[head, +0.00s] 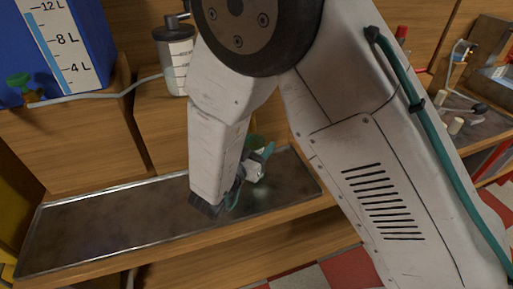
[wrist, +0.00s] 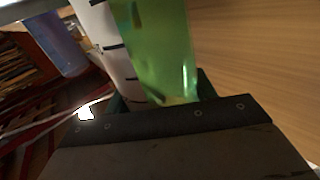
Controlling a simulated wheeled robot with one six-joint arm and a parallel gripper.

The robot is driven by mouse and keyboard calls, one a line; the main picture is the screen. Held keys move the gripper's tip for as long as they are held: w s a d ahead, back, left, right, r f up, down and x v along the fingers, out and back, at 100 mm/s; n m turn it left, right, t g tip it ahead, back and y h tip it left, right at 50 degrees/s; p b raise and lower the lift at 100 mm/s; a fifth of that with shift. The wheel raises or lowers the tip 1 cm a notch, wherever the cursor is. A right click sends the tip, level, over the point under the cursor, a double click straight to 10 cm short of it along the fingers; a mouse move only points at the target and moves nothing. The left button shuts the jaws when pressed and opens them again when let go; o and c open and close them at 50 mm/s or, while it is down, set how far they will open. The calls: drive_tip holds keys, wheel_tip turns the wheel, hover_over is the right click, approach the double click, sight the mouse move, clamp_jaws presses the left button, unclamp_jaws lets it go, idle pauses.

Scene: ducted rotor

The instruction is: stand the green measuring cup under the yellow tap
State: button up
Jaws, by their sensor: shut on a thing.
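The green measuring cup (wrist: 155,45) is a translucent green vessel in the wrist view, held between the jaws of my gripper (wrist: 165,100). In the head view my gripper (head: 260,163) is over the right part of the metal tray (head: 110,222). A small green part of the cup (head: 254,141) shows behind it; my arm hides much of it. I cannot tell whether the cup touches the tray. I cannot make out the yellow tap in either view. A green tap (head: 18,83) is at the far left, on the blue tank.
The blue tank (head: 95,30) with a litre scale stands at the back left. A hose (head: 100,95) runs to a grey-lidded marked container (head: 174,50). A white cylinder with black marks (wrist: 103,40) is close beside the cup. The tray's left half is clear.

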drive_tip(key=shift+f, duration=0.6)
drive_tip(key=shift+f, duration=0.1)
drive_tip(key=o, duration=1)
drive_tip(key=shift+s+a, duration=0.1)
drive_tip(key=shift+s, duration=0.05)
drive_tip(key=v, duration=0.7)
drive_tip(key=shift+s, duration=0.1)
